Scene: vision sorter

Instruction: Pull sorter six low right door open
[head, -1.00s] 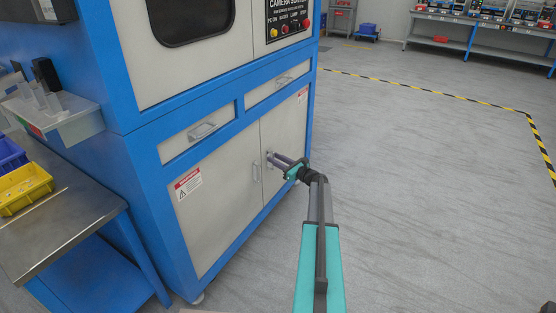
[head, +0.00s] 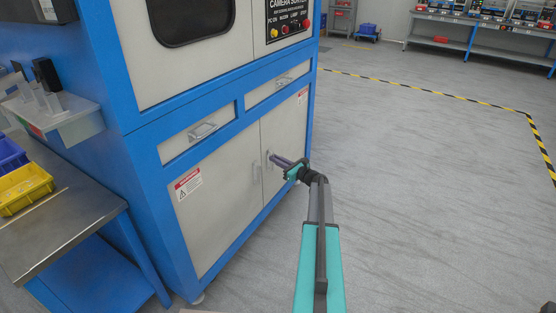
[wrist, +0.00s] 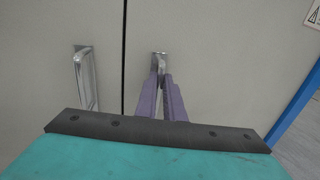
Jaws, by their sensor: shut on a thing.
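The sorter's low right door (head: 287,130) is a pale grey panel, flush in the blue cabinet frame, and looks closed. Its upright metal handle (head: 269,162) is near the door's left edge. My gripper (head: 277,160) reaches it from the right, with its fingers shut on the handle. In the wrist view the purple fingers (wrist: 164,88) are close together around the handle (wrist: 160,58), with its upper end showing above the tips. The fingers and my gripper body hide the lower part of the handle.
The low left door (head: 215,200) with its own handle (head: 256,172) is just left. Two drawers (head: 277,86) sit above the doors. A metal bench (head: 85,210) with a yellow bin (head: 25,190) stands at left. The floor (head: 430,200) to the right is clear.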

